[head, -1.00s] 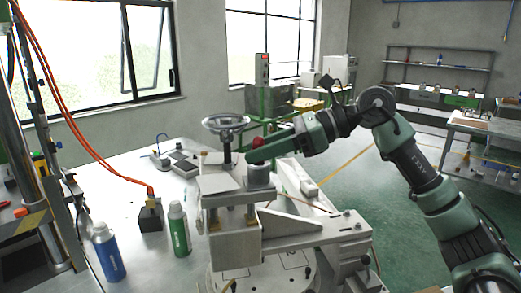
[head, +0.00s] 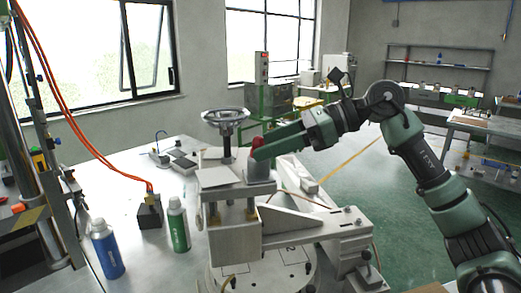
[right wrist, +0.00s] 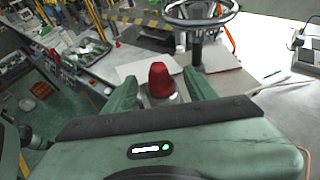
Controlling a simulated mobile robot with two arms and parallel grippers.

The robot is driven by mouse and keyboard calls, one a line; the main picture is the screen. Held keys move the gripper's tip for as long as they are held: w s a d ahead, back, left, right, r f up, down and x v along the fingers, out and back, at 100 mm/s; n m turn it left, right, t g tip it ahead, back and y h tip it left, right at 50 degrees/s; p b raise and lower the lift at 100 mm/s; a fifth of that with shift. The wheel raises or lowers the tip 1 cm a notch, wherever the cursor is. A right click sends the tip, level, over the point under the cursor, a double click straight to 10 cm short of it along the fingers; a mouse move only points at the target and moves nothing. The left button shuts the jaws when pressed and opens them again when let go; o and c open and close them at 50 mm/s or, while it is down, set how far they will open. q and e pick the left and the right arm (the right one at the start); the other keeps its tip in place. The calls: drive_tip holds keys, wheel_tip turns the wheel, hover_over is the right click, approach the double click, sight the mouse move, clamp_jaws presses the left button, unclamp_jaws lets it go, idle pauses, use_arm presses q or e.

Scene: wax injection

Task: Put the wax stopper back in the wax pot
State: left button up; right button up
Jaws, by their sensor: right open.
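The red wax stopper (head: 257,143) stands on top of the grey cylindrical wax pot (head: 259,170) on the press. In the right wrist view the stopper (right wrist: 161,80) is upright, between the two green fingers of my right gripper (right wrist: 160,88), with a visible gap on each side. The grey pot top (right wrist: 150,99) shows just below it. In the head view my right gripper (head: 268,148) is open, and its near finger covers the stopper's lower part. How deep the stopper sits in the pot cannot be told. My left gripper is not in view.
A handwheel (head: 225,116) stands close behind and left of the pot, above a flat plate (head: 218,178). A blue bottle (head: 107,250) and a green bottle (head: 178,225) stand on the table at left. A black block with orange hoses (head: 150,213) is near them.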

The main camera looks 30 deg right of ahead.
drive_tip(key=b+v, duration=0.1)
drive_tip(key=v, duration=0.5)
drive_tip(key=shift+d, duration=0.1)
idle(0.3)
